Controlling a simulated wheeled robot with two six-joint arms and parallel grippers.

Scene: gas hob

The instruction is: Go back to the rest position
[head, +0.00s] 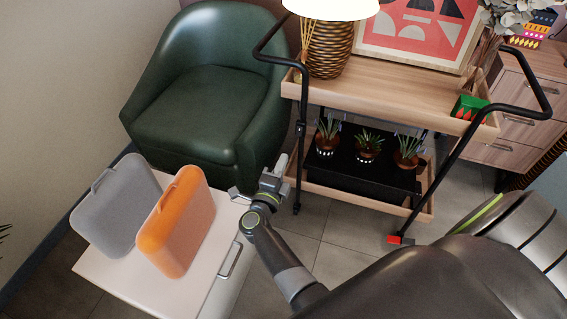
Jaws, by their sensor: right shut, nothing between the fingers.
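My right arm reaches up from the bottom of the head view, with its elbow bent near the right edge of the white cabinet. My right gripper (281,164) is shut and empty. It points away from me, in front of the green armchair and left of the wooden cart. I see nothing held in it. My left gripper is not in view.
An orange case (178,222) and a grey case (115,205) stand on the white cabinet (205,285), left of my arm. A green armchair (205,105) is behind. A wooden cart (400,88) with black handles carries a lamp (328,50) and potted plants (368,146). Tiled floor (335,225) shows between.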

